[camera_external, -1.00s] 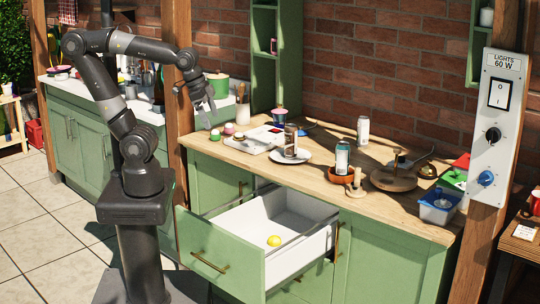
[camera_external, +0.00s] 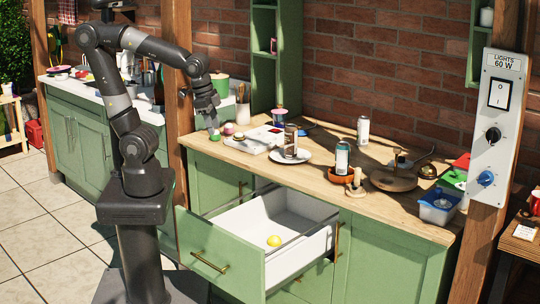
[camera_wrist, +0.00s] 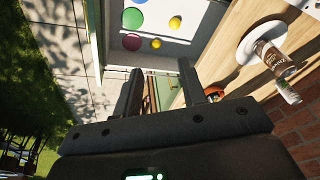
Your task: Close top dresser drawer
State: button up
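The top dresser drawer (camera_external: 300,240) is pulled far out of the green dresser. Its green front panel (camera_external: 215,252) has a brass handle (camera_external: 210,263), and a yellow ball (camera_external: 274,241) lies inside. The wrist view shows the white drawer interior (camera_wrist: 178,45) at the top, with several coloured balls in it. My gripper (camera_external: 211,125) is in the air above the counter's left end, above and behind the drawer front, touching nothing. In the wrist view my gripper (camera_wrist: 159,75) has its fingers spread, with nothing between them.
The wooden countertop (camera_external: 400,210) above the drawer holds a white plate (camera_external: 288,156), cans, a brown bowl (camera_external: 340,178) and a blue container (camera_external: 438,208). A wooden post (camera_external: 180,100) stands close to my arm. Tiled floor (camera_external: 45,240) is clear at the left.

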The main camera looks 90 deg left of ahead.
jog(key=d+f+m+g+y, duration=0.1)
jog(key=d+f+m, duration=0.1)
jog(key=d, duration=0.1)
jog(key=w+d+f+m+g+y, duration=0.1)
jog(key=d+f+m, duration=0.1)
jog(key=d+f, duration=0.1)
jog(key=w+d+f+m+g+y, duration=0.1)
jog(key=d+f, duration=0.2)
jog(key=d, duration=0.1)
jog(key=shift+d+f+m+y, duration=0.25)
jog(key=shift+d+m+y, duration=0.1)
jog(key=shift+m+y, duration=0.05)
grip_shut()
jog(key=s+d+f+m+t+y, duration=0.2)
jog(key=s+d+f+m+y, duration=0.25)
jog(key=d+f, duration=0.35)
jog(key=s+d+f+m+t+y, duration=0.2)
jog(key=s+d+f+m+y, duration=0.35)
jog(key=f, duration=0.45)
jog(key=m+t+h, duration=0.1)
jog(key=m+t, duration=0.7)
jog(key=t, duration=0.1)
send_near(203, 246)
jog(key=x, duration=0.7)
jog(key=shift+f, duration=0.1)
